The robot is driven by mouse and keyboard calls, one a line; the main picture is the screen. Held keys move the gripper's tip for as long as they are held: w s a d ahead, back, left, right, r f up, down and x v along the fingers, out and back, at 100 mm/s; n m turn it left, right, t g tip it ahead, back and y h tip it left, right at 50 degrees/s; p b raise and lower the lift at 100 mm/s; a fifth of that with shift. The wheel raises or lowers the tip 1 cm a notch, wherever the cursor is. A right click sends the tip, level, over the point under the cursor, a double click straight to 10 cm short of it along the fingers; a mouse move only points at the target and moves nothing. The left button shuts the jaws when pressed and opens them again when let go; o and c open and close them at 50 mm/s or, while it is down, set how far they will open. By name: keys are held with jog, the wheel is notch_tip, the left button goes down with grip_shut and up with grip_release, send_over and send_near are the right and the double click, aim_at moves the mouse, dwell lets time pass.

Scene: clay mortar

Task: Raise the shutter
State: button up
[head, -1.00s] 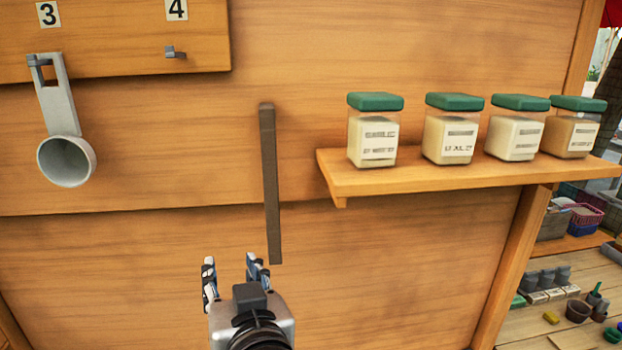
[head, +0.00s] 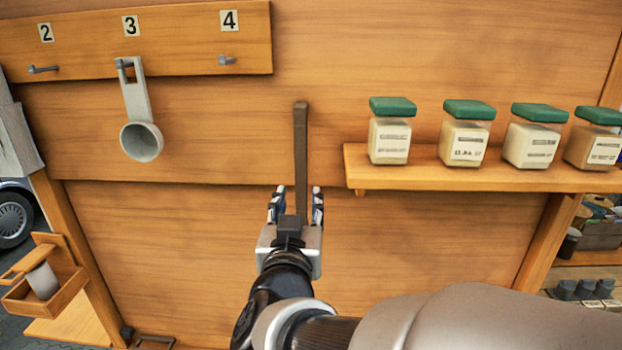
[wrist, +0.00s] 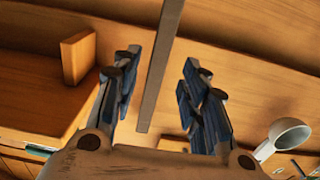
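A wall of wooden panels (head: 200,240) fills the head view; I cannot tell for certain which part of it is the shutter. A dark, flat, upright bar (head: 300,135) is on the wall near the middle. It also shows in the wrist view (wrist: 160,75). My gripper (head: 297,205) is open, with a finger on each side of the bar's lower part in the head view. In the wrist view my gripper (wrist: 160,75) shows the bar between the open fingers, with gaps on both sides. I cannot tell how deep the bar sits between them.
A shelf (head: 450,180) with several green-lidded jars (head: 467,135) is to the right. A grey scoop (head: 140,135) hangs from a numbered hook board (head: 80,45) at upper left. A small wooden box (head: 45,285) is at lower left.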

aim_at(301, 188)
jog(key=w, duration=0.7)
jog(key=shift+w+d, duration=0.1)
jog(key=shift+d, duration=0.05)
jog(key=shift+c, duration=0.4)
grip_shut()
